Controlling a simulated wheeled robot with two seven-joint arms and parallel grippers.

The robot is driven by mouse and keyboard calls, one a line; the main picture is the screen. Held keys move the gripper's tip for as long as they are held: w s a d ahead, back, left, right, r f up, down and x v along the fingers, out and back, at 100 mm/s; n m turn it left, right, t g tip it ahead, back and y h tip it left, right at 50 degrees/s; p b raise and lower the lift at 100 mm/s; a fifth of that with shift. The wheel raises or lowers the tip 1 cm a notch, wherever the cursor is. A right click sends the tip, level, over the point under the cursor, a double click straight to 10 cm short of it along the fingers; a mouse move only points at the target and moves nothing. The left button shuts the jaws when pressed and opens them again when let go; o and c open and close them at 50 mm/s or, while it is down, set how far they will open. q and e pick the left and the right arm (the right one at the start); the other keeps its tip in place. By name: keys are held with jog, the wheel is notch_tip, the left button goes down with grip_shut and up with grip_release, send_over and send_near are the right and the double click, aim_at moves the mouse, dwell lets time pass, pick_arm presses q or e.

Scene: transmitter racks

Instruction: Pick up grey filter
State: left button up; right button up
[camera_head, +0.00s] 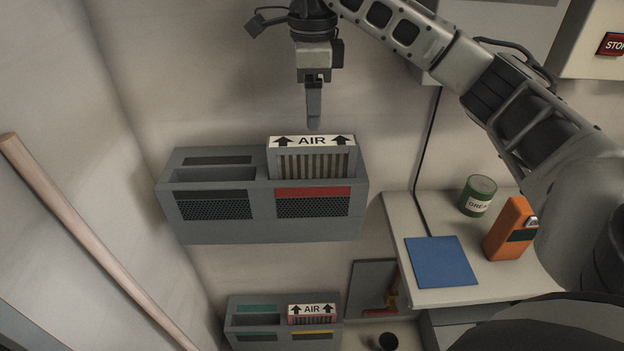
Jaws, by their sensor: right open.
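A grey-framed filter (312,163) with a pleated face and a white "AIR" label with two up arrows stands in the right slot of the upper grey rack (264,228). Its lower part is hidden inside the slot, above a red strip. The rack's left slot (214,174) is empty. My right gripper (313,122) points down just above the filter's top edge, seen edge-on. It is open and holds nothing; I see a small gap or none between its tips and the label. My left gripper is not in view.
A lower rack (257,338) holds another "AIR" filter (312,311) with reddish pleats. On the right, a shelf (470,294) bears a blue sheet (441,262), a green grease can (478,196) and an orange device (509,228). A wooden pole (90,235) leans at left.

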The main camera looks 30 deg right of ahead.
aim_at(312, 141)
notch_tip(312, 141, down, 4)
jog(key=shift+r, duration=0.25)
jog(key=shift+f+p, duration=0.35)
jog(key=shift+f, duration=2.3)
jog(key=c, duration=1.2)
grip_shut()
jog(key=shift+r, duration=0.15)
